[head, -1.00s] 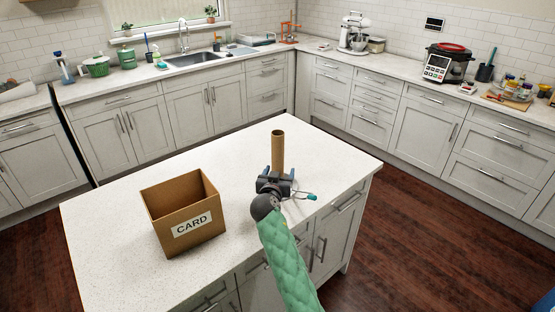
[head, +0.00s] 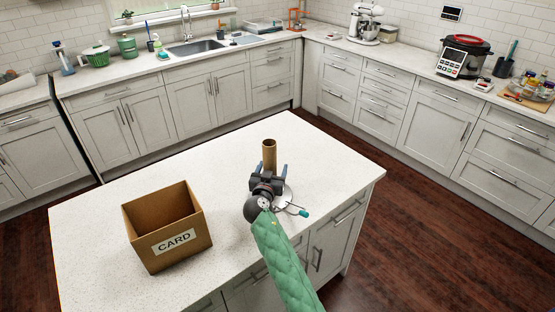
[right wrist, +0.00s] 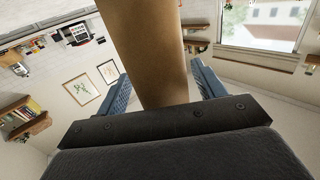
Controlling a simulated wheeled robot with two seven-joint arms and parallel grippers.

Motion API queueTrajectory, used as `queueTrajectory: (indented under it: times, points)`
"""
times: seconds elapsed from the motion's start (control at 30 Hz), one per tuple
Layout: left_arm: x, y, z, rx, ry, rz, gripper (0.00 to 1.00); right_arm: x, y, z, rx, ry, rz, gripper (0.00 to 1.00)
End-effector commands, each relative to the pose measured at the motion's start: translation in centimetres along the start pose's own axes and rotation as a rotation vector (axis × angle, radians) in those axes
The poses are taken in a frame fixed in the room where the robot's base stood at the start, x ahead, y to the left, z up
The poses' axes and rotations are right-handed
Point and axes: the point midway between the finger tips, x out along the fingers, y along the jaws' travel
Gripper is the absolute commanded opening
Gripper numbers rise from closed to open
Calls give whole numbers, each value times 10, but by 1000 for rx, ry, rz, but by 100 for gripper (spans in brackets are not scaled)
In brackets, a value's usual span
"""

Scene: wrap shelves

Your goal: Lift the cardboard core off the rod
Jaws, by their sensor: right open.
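The cardboard core (head: 269,154) is a brown tube standing upright near the back right of the island top. A white round base (head: 287,200) shows partly at its foot; the rod itself is hidden. My right gripper (head: 270,173) is at the core, with its blue fingers on either side of the tube. In the right wrist view the core (right wrist: 150,50) stands between the two open fingers (right wrist: 160,88), with gaps at both sides. An open cardboard box marked CARD (head: 168,232) stands on the island to the left. My left gripper is not in view.
The white island top (head: 110,190) is clear around the box and behind the core. A thin piece with a teal end (head: 304,212) sticks out right of the gripper. Counters with a sink (head: 195,47) and appliances line the walls.

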Motion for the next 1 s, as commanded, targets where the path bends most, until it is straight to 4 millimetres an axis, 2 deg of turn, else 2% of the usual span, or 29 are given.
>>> queueTrajectory:
  times: [0.1, 0.37, 0.53, 0.87, 1.0]
  points:
    - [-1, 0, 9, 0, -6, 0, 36, -4, -3, 0, 1, -1, -1, 69]
    - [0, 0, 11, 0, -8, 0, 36, -4, -3, 1, 1, -1, 0, 67]
    - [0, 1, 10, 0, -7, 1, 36, -4, -3, 1, 1, -1, 0, 34]
    - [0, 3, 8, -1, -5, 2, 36, -3, -3, 1, 0, -1, 0, 32]
    - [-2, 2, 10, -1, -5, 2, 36, 0, -2, -6, 1, -1, 0, 32]
